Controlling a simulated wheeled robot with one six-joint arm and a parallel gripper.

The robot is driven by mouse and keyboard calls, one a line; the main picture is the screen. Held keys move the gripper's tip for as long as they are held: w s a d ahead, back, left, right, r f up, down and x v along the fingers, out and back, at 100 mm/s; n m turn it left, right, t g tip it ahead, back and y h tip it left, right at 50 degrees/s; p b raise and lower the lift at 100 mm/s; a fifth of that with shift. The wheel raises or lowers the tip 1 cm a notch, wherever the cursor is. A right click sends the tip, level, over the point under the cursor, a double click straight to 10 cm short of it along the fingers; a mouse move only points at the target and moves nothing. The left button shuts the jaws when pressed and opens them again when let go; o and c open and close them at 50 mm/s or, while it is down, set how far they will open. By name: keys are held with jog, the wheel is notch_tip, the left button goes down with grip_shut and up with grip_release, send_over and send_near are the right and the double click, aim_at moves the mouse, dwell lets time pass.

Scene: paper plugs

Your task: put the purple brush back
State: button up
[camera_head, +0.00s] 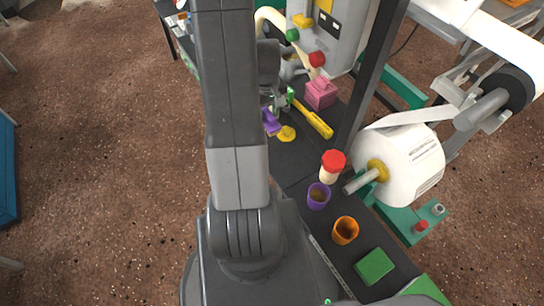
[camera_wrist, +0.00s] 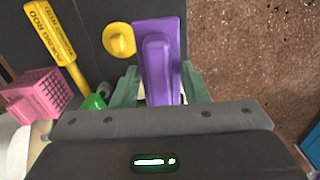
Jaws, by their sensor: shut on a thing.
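The purple brush (camera_wrist: 153,40) shows in the wrist view between the two green fingers of my gripper (camera_wrist: 162,92). My gripper is shut on it. In the head view the brush (camera_head: 270,121) is a small purple shape at the left edge of the dark bench top, partly hidden by my arm. My gripper (camera_head: 282,102) is mostly hidden there too. I cannot tell whether the brush touches the bench.
A yellow round piece (camera_head: 287,133) lies beside the brush. A yellow rod (camera_head: 313,119) and a pink basket (camera_head: 320,93) are to the right. A red-lidded jar (camera_head: 332,166), purple cup (camera_head: 318,196), orange cup (camera_head: 345,230) and green block (camera_head: 374,267) stand nearer.

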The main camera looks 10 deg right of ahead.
aim_at(272, 137)
jog(key=shift+s+d+f+b, duration=0.6)
jog(key=shift+s+b, duration=0.15)
jog(key=shift+b, duration=0.15)
notch_tip(272, 137, down, 10)
jog(key=b, duration=0.3)
jog(key=shift+r, duration=0.25)
jog(key=shift+f+b, duration=0.15)
jog(key=shift+b, duration=0.2)
jog(key=o, duration=0.9)
notch_tip(272, 137, up, 12)
jog(key=p, duration=0.4)
jog(key=shift+r, duration=0.2)
jog(key=shift+f, duration=0.1)
